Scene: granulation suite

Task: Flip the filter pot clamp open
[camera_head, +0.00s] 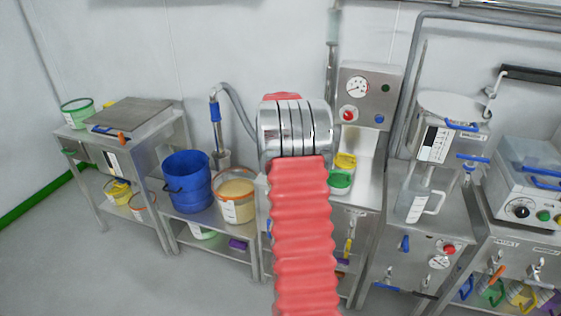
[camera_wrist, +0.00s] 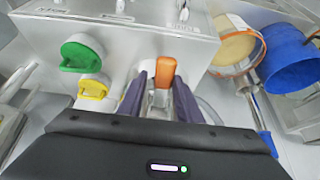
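An orange-tipped lever (camera_wrist: 165,72) on a metal stem shows in the wrist view at the front of a steel cabinet; I take it for the filter pot clamp, though no label on it can be read. My gripper (camera_wrist: 160,88) has two purple fingers, one on each side of the lever. They stand apart, with the metal stem between them and narrow gaps beside it. The pot behind the clamp cannot be made out. In the head view my red-sleeved arm hides the gripper and the lever.
In the wrist view a green cup-shaped part (camera_wrist: 80,55) and a yellow one (camera_wrist: 93,88) sit left of the fingers. A tan-filled tub (camera_wrist: 232,48) and a blue bucket (camera_wrist: 290,60) are at right. In the head view a gauge panel (camera_head: 368,92) stands behind my arm.

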